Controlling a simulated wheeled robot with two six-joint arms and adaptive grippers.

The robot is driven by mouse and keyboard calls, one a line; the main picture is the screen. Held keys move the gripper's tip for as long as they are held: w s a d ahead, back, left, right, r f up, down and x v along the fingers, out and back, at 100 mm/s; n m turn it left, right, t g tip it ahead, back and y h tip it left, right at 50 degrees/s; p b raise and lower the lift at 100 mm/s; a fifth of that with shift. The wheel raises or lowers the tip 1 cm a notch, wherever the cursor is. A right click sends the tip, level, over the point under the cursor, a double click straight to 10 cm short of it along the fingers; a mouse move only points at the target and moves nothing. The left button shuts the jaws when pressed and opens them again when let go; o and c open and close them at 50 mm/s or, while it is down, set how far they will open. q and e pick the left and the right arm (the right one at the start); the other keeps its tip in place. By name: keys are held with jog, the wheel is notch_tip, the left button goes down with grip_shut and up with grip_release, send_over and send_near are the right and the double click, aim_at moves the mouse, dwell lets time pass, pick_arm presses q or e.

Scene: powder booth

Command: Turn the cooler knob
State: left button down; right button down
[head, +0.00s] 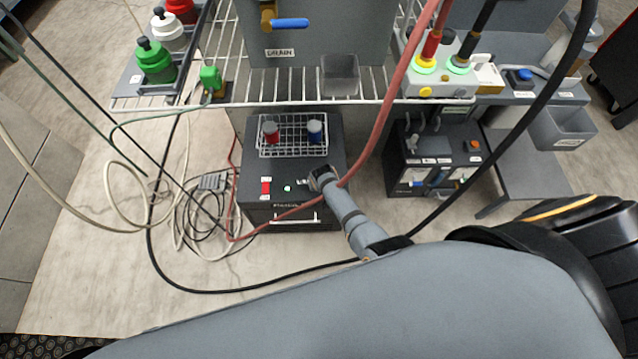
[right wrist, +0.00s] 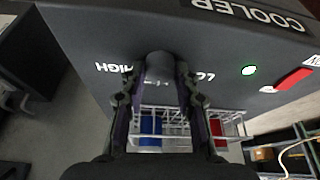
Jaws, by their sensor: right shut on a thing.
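The cooler (head: 258,212) is a dark box on the floor under the wire shelf in the head view. Its dark round knob (right wrist: 159,66) shows in the right wrist view, between the white HIGH and partly covered LOW marks. My right gripper (right wrist: 157,88) is shut on the knob, one finger on each side. In the head view my right gripper (head: 322,179) reaches the cooler's right front top and hides the knob there. A red switch (head: 265,187) and a lit green lamp (head: 287,188) sit left of it. My left gripper is not in view.
A wire basket (head: 293,150) with a red-capped and a blue-capped bottle stands on the cooler. A red hose (head: 380,120) passes close by my right gripper. The wire shelf (head: 300,100) overhangs behind. Cables lie on the floor to the left. A dark unit (head: 437,160) stands to the right.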

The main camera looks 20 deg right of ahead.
jog(key=c, duration=1)
grip_release()
